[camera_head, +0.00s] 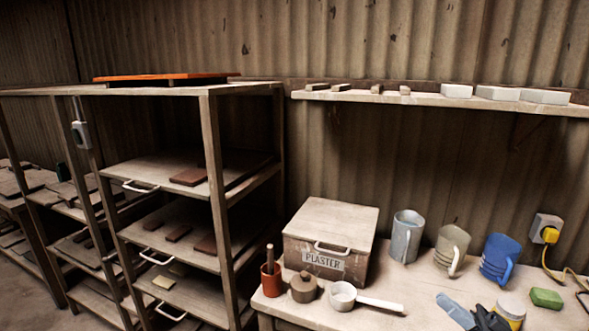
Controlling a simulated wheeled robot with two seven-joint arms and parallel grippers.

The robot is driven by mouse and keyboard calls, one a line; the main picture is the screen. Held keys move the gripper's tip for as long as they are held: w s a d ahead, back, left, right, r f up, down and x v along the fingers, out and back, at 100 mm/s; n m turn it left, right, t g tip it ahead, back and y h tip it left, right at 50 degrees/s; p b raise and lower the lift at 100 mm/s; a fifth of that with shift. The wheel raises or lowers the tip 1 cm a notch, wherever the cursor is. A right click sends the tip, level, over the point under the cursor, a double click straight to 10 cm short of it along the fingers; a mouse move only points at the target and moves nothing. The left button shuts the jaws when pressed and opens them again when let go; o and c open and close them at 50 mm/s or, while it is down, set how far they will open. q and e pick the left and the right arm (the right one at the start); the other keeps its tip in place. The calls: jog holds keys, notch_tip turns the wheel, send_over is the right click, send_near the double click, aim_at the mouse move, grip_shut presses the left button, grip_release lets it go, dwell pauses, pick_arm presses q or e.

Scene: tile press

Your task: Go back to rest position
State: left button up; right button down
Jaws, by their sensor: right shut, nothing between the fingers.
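The view holds a wooden drying rack (208,150) on the left and a work table (420,277) at the lower right.
A plaster box (330,232) stands on the table. A red pot (271,280), a lidded pot (304,288) and a white ladle (343,296) sit before it. Several jugs, including a blue one (500,258), stand right. A wall shelf (430,99) hangs above.

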jog(key=a+f+m+t+h, duration=0.3)
jog(key=f+m+h, duration=0.4)
jog(key=f+h, duration=0.85)
jog(key=s+a+f+g+h, duration=0.1)
jog(key=s+f+g+h, duration=0.1)
jog(key=s+f+g, duration=0.45)
jog(key=s+f+g+h, duration=0.1)
jog(key=s+f+g, duration=0.15)
jog(key=s, duration=0.65)
jog(key=s+a+f+g+h, duration=0.1)
jog(key=s+f+g+h, duration=0.15)
jog(key=s+f, duration=0.4)
notch_tip(320, 180, down, 24)
jog(key=s+g+y, duration=0.1)
jog(key=s+g, duration=0.1)
pick_arm(q)
jog(key=shift+w, duration=0.4)
pick_arm(e)
jog(key=s+d+f+g, duration=0.1)
jog(key=s+d+f, duration=0.2)
jog(key=s+f, duration=1.3)
jog(key=shift+s, duration=0.2)
